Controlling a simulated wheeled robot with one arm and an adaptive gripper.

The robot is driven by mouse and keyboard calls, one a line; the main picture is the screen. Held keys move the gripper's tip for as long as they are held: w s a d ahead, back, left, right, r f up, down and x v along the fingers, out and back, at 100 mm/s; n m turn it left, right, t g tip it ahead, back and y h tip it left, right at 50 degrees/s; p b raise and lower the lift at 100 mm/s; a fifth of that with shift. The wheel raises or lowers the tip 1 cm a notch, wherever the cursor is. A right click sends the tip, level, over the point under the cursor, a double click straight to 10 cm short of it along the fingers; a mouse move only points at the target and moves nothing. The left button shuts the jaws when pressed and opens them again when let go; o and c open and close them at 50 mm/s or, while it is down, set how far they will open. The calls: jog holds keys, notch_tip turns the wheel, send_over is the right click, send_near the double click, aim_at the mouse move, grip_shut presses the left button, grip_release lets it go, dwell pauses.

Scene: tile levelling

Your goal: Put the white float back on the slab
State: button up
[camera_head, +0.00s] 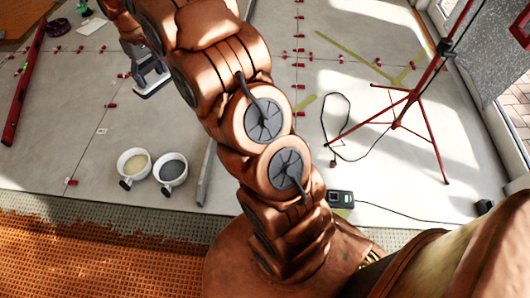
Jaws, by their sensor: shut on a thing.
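My arm reaches from the bottom of the view to the upper left, and its end is partly hidden behind its own links. My gripper (143,58) is shut on the white float (153,89), which shows as a pale plate edge under a grey handle part. The float is at or just above the pale grey slab (85,125); I cannot tell whether it touches. Most of the float's far side is hidden by my arm.
Two white buckets (133,166) stand left of my arm. A red level (22,100) lies far left. Red clips (71,182) dot the slab joints. A red tripod (412,97) and a black cable (340,127) are at the right. Orange mesh (80,260) covers the front left.

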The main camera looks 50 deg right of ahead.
jog(key=s+d+f+n+b, duration=0.1)
jog(key=d+f+n+b, duration=0.25)
jog(key=d+f, duration=0.85)
jog(key=s+d+f+n+b, duration=0.15)
jog(key=d+f+b, duration=0.35)
jog(key=d+f, duration=0.7)
jog(key=d+f+n+b, duration=0.35)
jog(key=d+f, duration=0.35)
jog(key=f, duration=1)
jog(key=s+d+f+b, duration=0.2)
jog(key=f+b, duration=0.1)
jog(key=f, duration=0.6)
jog(key=s+d+f+n+b, duration=0.1)
jog(key=s+d+f+b, duration=0.1)
jog(key=f, duration=0.6)
jog(key=s+d+f+n+b, duration=0.1)
jog(key=s+d+f+b, duration=0.2)
jog(key=f, duration=0.6)
jog(key=shift+d+f+b, duration=0.3)
jog(key=shift+d+b, duration=0.35)
jog(key=shift+b, duration=0.15)
jog(key=shift+r, duration=0.1)
jog(key=o, duration=1.3)
